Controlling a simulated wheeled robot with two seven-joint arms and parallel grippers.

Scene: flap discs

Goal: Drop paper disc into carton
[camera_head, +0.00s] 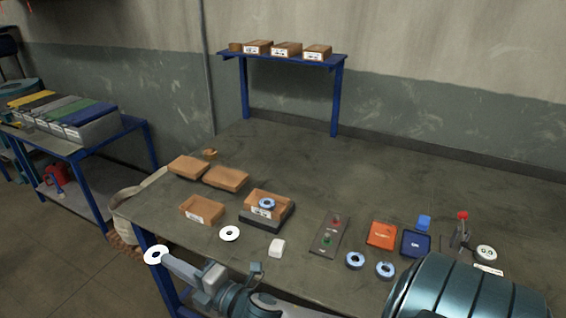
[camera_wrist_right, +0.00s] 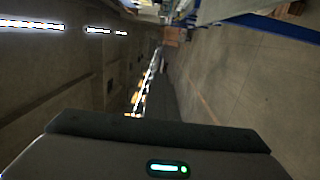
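A white paper disc (camera_head: 153,257) with a centre hole is at the fingertips of my right gripper (camera_head: 166,259), beyond the table's left front corner in the head view. The gripper appears shut on it. The right wrist view shows no disc or fingertips. An open carton (camera_head: 252,212) with a white label stands on a black base, with a blue-ringed disc (camera_head: 267,203) in it. Another open carton (camera_head: 198,216) stands to its left; its inside looks empty. A second white disc (camera_head: 221,234) lies on the table in front of them. My left gripper is not in view.
Two brown cartons (camera_head: 226,178) lie farther back on the table (camera_head: 310,170). A white block (camera_head: 277,247), a button panel (camera_head: 322,243), two blue-ringed discs (camera_head: 355,267) and orange and blue boxes (camera_head: 381,235) occupy the front. The table's back middle is clear.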

